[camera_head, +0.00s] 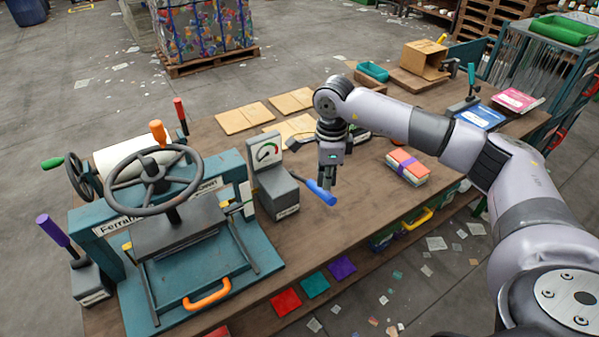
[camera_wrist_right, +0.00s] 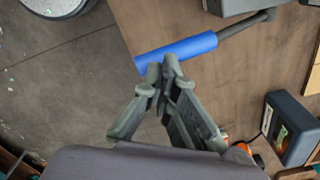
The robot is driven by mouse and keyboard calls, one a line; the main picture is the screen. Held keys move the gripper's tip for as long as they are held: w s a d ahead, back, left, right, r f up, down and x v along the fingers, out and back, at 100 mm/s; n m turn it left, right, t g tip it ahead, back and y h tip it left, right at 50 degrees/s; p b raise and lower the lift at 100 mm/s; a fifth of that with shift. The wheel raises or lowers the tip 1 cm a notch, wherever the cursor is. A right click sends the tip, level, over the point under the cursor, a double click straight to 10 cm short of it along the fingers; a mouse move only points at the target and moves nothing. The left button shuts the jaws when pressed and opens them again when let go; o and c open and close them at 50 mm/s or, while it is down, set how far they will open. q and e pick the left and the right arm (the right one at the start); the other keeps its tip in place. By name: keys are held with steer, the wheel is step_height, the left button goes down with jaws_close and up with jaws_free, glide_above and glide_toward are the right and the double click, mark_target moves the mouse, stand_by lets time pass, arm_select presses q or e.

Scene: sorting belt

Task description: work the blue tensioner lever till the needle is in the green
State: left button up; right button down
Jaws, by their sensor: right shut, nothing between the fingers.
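The blue tensioner lever (camera_head: 321,192) sticks out to the right from a grey box with a gauge (camera_head: 267,153), roughly level over the table. The gauge face has red and green zones; the needle is too small to read surely. My right gripper (camera_head: 328,182) points down right at the blue handle, its fingers shut and empty. In the right wrist view the closed fingertips (camera_wrist_right: 163,72) overlap the near edge of the blue handle (camera_wrist_right: 185,50); I cannot tell whether they touch it. My left gripper is not in view.
A teal press with a dark handwheel (camera_head: 150,180) and an orange handle (camera_head: 207,295) stands left of the gauge box. A purple lever (camera_head: 52,230) and a red lever (camera_head: 180,110) stand nearby. A banded card stack (camera_head: 407,167) lies to the right.

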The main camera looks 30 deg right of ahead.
step_height(320, 180, down, 10)
steer(key=b, duration=0.7)
steer(key=shift+r, duration=0.2)
stand_by(2.9)
stand_by(0.3)
steer(key=shift+r+p, duration=4.2)
steer(key=shift+r, duration=3.05)
